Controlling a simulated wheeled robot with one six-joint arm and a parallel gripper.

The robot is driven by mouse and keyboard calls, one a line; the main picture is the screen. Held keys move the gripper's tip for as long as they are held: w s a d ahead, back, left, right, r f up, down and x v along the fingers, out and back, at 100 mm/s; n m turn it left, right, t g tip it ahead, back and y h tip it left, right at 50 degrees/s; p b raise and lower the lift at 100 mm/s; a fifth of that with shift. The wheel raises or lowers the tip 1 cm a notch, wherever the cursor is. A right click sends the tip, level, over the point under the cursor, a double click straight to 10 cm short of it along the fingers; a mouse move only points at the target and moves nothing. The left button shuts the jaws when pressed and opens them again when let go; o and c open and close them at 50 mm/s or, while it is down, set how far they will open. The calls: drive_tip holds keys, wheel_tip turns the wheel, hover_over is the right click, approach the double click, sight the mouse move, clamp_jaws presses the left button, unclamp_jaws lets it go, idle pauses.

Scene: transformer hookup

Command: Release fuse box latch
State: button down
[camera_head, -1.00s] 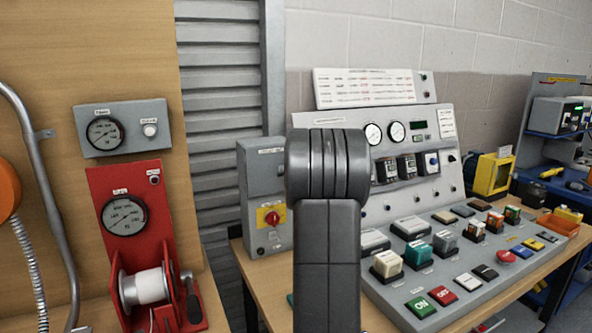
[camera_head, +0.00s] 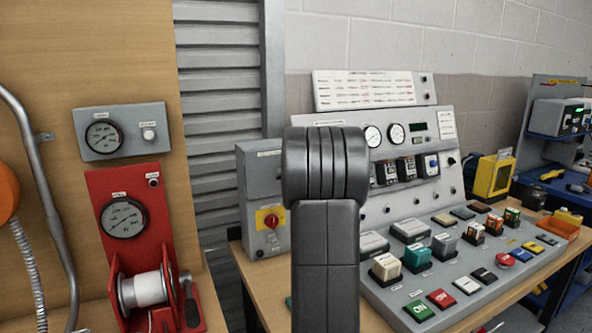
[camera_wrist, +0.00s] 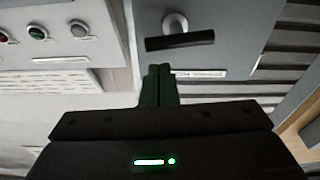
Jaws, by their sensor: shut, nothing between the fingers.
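A grey wall box (camera_head: 250,182) with a label near its top and a red-and-yellow rotary switch (camera_head: 270,217) stands behind my arm in the head view. It looks like the fuse box. The wrist view shows a grey box face (camera_wrist: 238,30) with a label and a black bar-shaped handle (camera_wrist: 180,41) on a pale round stem, probably the latch. My gripper (camera_wrist: 159,70) is shut and empty. Its tips appear just below the handle in the picture, near the label, with a gap between tips and handle. Contact with the box face cannot be told. My arm hides the gripper in the head view.
A sloped control console (camera_head: 440,255) with many buttons stands right of the box; its lamps also show at left in the wrist view. A grey shutter (camera_head: 220,110) is left of the box. A red winch panel (camera_head: 125,215) is further left.

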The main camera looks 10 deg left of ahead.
drive_tip(key=r+b+v, duration=0.1)
drive_tip(key=v, duration=0.8)
drive_tip(key=shift+s+r, duration=0.3)
drive_tip(key=shift+r, duration=0.1)
drive_tip(key=shift+d, duration=0.1)
drive_tip(key=x, duration=0.7)
drive_tip(key=shift+w+p, duration=0.3)
drive_tip(key=shift+p, duration=0.15)
drive_tip(key=shift+r, duration=0.15)
